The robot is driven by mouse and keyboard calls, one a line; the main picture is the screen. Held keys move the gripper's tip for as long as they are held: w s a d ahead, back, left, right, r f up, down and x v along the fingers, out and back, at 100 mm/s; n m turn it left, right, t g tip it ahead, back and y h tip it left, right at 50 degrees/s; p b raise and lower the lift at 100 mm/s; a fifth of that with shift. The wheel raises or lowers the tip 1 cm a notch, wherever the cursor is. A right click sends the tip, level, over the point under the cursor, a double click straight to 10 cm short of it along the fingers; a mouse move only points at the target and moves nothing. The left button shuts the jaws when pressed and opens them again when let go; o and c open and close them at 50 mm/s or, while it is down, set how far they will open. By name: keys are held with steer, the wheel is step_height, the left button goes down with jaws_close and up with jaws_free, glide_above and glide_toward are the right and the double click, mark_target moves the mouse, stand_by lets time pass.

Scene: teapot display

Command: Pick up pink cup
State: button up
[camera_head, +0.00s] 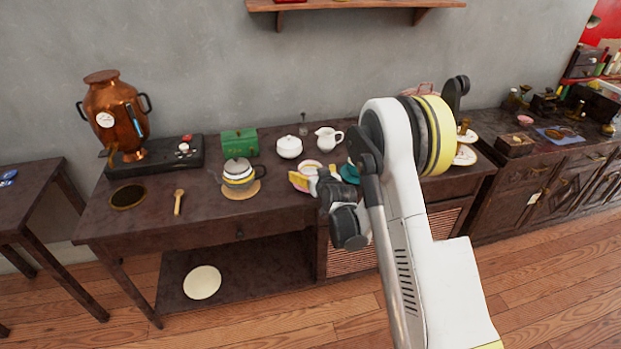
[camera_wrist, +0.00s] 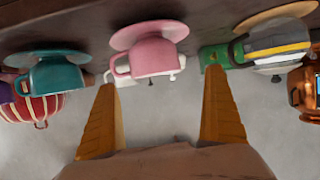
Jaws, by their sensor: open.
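The pink cup (camera_wrist: 152,57) stands on a pink saucer (camera_wrist: 150,33) in the wrist view, which shows the scene upside down. My gripper (camera_wrist: 162,80) is open, with one yellow-orange finger toward each side of the cup in the picture. The cup shows between the fingers, nearer the left one, and nothing is held. I cannot tell whether a finger touches it. In the head view my gripper (camera_head: 307,178) is low over the dark table (camera_head: 215,208), and it and my arm largely hide the pink cup.
A teal cup (camera_wrist: 52,76) stands close beside the pink one. A green box (camera_head: 239,143), a grey-yellow teapot (camera_head: 238,172), a white sugar bowl (camera_head: 289,147) and a white jug (camera_head: 328,138) stand nearby. A copper samovar (camera_head: 115,110) is at the left. The table's front left is mostly clear.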

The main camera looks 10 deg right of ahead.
mark_target(308, 165)
steer(key=b+x, duration=0.1)
steer(key=x, duration=0.2)
steer(key=b+x, duration=0.1)
steer(key=shift+w+d+f+b, duration=0.25)
steer(key=shift+d+b, duration=0.05)
steer(key=shift+d, duration=0.05)
steer(key=shift+w, duration=0.45)
steer(key=c, duration=1.4)
